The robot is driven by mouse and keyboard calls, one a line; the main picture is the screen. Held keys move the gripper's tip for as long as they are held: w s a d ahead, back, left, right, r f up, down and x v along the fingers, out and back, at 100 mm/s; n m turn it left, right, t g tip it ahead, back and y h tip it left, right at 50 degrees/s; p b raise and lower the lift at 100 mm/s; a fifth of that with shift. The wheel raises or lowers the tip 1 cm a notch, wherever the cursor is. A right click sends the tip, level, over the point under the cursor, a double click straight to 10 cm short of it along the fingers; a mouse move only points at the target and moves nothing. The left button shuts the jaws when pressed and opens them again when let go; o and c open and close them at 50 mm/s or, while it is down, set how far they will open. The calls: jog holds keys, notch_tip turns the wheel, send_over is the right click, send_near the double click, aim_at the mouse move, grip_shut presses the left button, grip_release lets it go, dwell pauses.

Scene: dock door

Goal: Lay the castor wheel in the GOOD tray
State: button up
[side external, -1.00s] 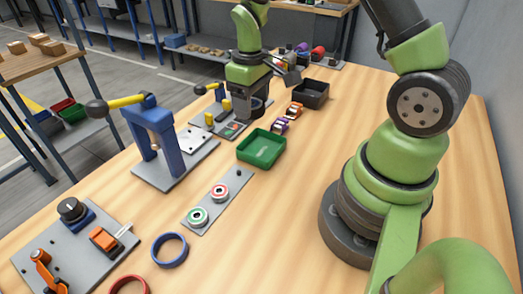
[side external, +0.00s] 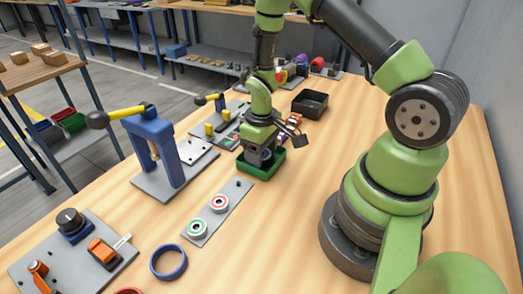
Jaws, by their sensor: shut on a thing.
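My gripper (side external: 261,154) is over the green tray (side external: 246,171), pointing down, with its fingertips low at or just inside the tray. It is shut on a dark grey thing, apparently the castor wheel (side external: 265,156), which is mostly hidden by the fingers. I cannot tell whether the wheel touches the tray floor. No GOOD label is readable on the green tray. A black tray (side external: 310,104) stands farther back to the right.
A blue press with a yellow lever (side external: 157,148) stands left of the green tray. A grey plate with red and green rings (side external: 219,205) lies in front. The tabletop right of the green tray is clear.

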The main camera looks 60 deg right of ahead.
jog(key=shift+f, duration=0.15)
jog(key=o, duration=0.7)
jog(key=s+a+r+m+t, duration=0.1)
jog(key=s+a+r+t, duration=0.1)
jog(key=r, duration=1)
jog(key=s+a+r+m+t, duration=0.1)
jog(key=a+r, duration=0.2)
jog(key=r, duration=0.9)
jog(key=shift+s+a+r+m+t+y, duration=0.35)
jog(key=shift+s+a+r+t, duration=0.5)
jog(key=shift+s, duration=0.75)
jog(key=shift+s+a+r+m+t+y, duration=0.3)
jog(key=shift+s+a+r+t, duration=0.25)
jog(key=shift+s+a+r, duration=0.8)
jog(key=shift+s+a+r+m+t+y, duration=0.4)
jog(key=shift+s+r+t, duration=0.4)
jog(key=shift+s, duration=1.1)
jog(key=shift+r, duration=0.1)
